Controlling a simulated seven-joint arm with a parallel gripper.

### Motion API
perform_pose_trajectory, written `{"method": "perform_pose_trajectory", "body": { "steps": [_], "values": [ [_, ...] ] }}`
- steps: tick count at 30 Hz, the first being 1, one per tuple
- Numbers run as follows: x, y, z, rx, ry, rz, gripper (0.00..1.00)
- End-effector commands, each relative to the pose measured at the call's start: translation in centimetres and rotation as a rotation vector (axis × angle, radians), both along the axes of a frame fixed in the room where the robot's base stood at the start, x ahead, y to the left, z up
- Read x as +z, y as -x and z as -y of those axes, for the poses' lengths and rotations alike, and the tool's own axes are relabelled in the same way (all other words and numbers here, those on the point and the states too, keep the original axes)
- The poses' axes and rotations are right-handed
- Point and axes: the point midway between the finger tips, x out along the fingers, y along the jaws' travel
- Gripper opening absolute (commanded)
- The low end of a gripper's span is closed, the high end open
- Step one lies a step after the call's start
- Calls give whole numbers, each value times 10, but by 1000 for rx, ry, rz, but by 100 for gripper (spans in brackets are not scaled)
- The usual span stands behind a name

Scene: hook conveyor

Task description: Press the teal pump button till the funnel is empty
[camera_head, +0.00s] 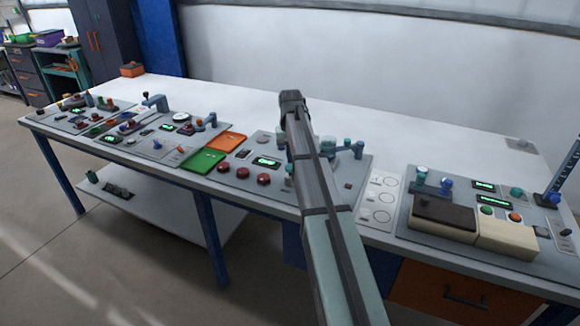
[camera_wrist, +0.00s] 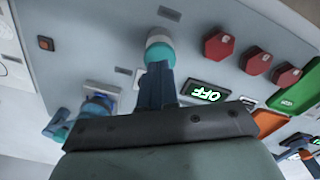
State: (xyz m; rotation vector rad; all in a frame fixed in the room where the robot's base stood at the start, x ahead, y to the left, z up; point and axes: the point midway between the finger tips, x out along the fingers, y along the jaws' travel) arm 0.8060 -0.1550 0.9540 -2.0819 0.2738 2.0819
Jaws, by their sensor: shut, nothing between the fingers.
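My gripper (camera_wrist: 157,78) is shut and empty, pointing down at the middle panel. In the wrist view its fingertips reach a teal button (camera_wrist: 160,52) with a pale upper part and overlap its near edge. I cannot tell whether they touch. In the head view my arm covers most of this spot, and a bit of teal (camera_head: 289,169) shows at the arm's left edge. A teal and blue fitting (camera_wrist: 95,108) sits left of my fingers in the wrist view, partly behind my gripper. I cannot make out the funnel or its contents for sure.
Red buttons (camera_wrist: 257,61) and a green display (camera_wrist: 206,91) reading OFF upside down lie beside my fingers. Green (camera_head: 202,160) and orange (camera_head: 225,142) trays are left of the panel. Another panel (camera_head: 404,236) with boxes and knobs stands right.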

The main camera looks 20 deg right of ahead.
Motion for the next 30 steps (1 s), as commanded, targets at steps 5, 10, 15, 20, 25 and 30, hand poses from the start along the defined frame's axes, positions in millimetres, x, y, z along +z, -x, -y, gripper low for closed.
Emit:
{"method": "perform_pose_trajectory", "body": {
  "steps": [5, 10, 15, 20, 25, 30],
  "values": [
    [0, 0, 0, 0, 0, 0, 0],
    [0, 0, 0, 0, 0, 0, 0],
    [0, 0, 0, 0, 0, 0, 0],
    [-2, 0, 0, 0, 0, 0, 0],
    [-7, 0, 0, 0, 0, 0, 0],
    [-13, 0, 0, 0, 0, 0, 0]
  ]
}}
